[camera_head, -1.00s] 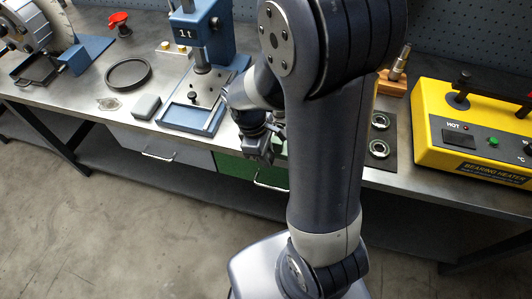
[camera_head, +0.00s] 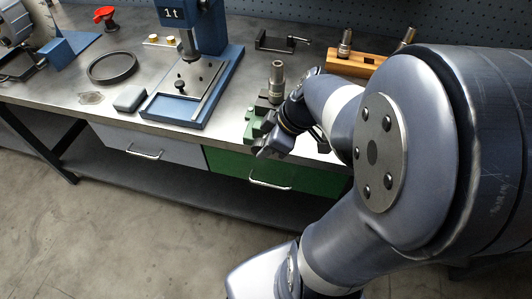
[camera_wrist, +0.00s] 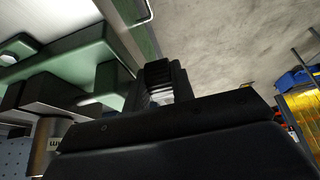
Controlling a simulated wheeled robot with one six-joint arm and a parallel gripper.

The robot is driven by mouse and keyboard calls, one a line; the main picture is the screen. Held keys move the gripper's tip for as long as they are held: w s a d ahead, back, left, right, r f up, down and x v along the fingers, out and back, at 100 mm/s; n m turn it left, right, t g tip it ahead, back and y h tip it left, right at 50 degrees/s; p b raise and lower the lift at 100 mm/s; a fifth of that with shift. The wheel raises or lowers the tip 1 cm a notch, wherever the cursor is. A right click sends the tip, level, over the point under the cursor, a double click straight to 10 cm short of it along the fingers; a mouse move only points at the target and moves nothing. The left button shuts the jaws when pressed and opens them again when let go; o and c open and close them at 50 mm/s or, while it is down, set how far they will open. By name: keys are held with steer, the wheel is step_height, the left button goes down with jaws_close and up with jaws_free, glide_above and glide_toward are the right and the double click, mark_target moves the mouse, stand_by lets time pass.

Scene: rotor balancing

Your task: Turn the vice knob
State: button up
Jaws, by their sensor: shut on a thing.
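The green vice (camera_head: 254,124) sits at the front edge of the bench, with dark jaws around an upright metal cylinder (camera_head: 277,82). My gripper (camera_head: 266,151) is at the vice's front end, over the bench edge, and is shut on the vice knob. The knob itself is mostly hidden by the fingers in both views. In the wrist view, my gripper (camera_wrist: 160,82) shows as dark fingers close to the green vice body (camera_wrist: 112,78). A small light metallic patch shows at the fingers.
A blue press (camera_head: 190,100) stands left of the vice, with a grey block (camera_head: 130,98) and a dark ring (camera_head: 112,67) further left. A wooden block (camera_head: 355,62) with metal tools is behind my arm. A green drawer (camera_head: 250,172) with a handle is below.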

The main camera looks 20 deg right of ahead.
steer(key=shift+f+t+y+b, duration=0.1)
steer(key=shift+t+y+b, duration=0.25)
steer(key=shift+b, duration=0.25)
steer(key=shift+s, duration=0.1)
stand_by(0.9)
steer(key=o, duration=0.7)
steer(key=shift+d, duration=0.1)
steer(key=v, duration=1)
steer(key=shift+r+p, duration=0.3)
steer(key=shift+p, duration=0.15)
steer(key=shift+d, duration=0.15)
